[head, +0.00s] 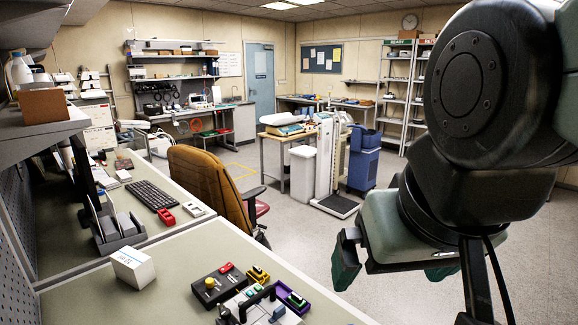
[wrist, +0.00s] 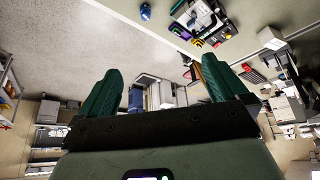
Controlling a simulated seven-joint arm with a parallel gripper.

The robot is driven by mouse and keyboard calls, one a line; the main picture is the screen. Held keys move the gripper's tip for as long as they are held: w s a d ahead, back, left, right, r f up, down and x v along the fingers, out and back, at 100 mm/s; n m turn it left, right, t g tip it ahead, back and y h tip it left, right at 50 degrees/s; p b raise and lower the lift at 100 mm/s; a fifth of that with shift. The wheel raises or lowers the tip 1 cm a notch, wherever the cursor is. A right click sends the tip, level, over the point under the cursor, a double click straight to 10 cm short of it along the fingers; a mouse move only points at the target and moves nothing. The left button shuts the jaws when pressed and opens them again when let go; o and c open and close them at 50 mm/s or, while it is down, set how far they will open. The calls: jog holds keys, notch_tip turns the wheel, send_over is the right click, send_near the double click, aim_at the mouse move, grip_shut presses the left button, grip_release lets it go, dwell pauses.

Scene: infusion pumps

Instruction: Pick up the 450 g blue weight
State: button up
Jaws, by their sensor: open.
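A small blue object (wrist: 146,11), which looks like the blue weight, stands on the green bench top at the top edge of the wrist view. Its marking is too small to read. I cannot make it out in the head view. My gripper (head: 393,272) hangs in the air at the right of the head view, beyond the bench's edge. Its two green fingers (wrist: 160,76) are spread wide with nothing between them, well apart from the blue object.
The green bench top (head: 160,298) carries a white box (head: 132,268), a black box with a yellow knob (head: 208,293) and a purple tray (head: 290,298). A brown chair (head: 205,180) stands at the bench.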

jog(key=shift+s+d+f, duration=0.15)
jog(key=shift+s+d, duration=0.15)
jog(key=shift+s, duration=0.15)
jog(key=c, duration=0.6)
jog(key=shift+o, duration=0.2)
